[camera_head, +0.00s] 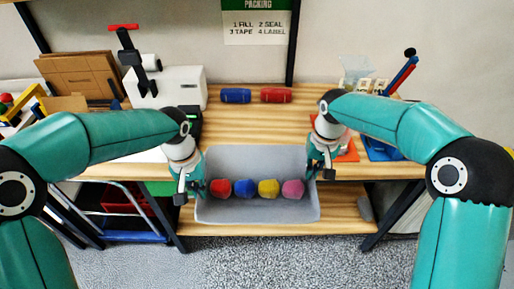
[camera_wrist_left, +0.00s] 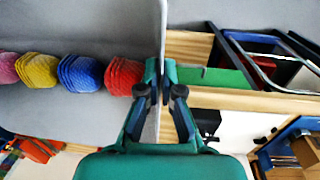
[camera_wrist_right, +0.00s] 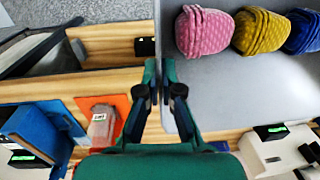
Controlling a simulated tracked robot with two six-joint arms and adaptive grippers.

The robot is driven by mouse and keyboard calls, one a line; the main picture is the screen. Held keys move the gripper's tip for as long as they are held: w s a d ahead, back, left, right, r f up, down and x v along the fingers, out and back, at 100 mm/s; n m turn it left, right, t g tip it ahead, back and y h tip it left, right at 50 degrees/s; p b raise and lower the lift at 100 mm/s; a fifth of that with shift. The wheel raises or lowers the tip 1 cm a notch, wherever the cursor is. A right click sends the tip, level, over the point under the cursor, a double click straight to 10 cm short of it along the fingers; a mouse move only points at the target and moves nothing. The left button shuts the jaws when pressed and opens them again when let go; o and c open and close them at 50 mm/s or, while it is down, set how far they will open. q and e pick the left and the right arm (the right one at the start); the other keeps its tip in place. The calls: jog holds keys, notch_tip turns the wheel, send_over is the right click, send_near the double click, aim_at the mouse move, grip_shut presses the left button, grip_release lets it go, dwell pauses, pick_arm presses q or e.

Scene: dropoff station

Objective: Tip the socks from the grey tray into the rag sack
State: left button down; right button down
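The grey tray (camera_head: 255,160) spans the gap between my two grippers and covers part of the bench's front edge. I cannot tell its height above the wood. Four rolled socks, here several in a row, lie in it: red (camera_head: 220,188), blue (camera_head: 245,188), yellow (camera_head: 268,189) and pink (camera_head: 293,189). My left gripper (camera_wrist_left: 163,75) is shut on the tray's left wall, beside the red sock. My right gripper (camera_wrist_right: 158,80) is shut on its right wall, beside the pink sock. I cannot make out a rag sack for certain.
Blue (camera_head: 235,96) and red (camera_head: 275,95) rolls lie behind the tray. A white machine (camera_head: 170,88) and cardboard (camera_head: 80,73) stand back left. Orange (camera_head: 348,152) and blue (camera_head: 383,148) items are right. Dark-framed stands (camera_head: 120,205) flank the bench below. A lower shelf (camera_head: 250,230) shows underneath.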

aim_at(307, 187)
notch_tip(307, 187, down, 17)
jog(key=b, duration=1.9)
jog(key=shift+w, duration=0.1)
notch_tip(307, 187, up, 9)
jog(key=p, duration=0.8)
jog(key=shift+p, duration=0.4)
jog(key=shift+f, duration=0.1)
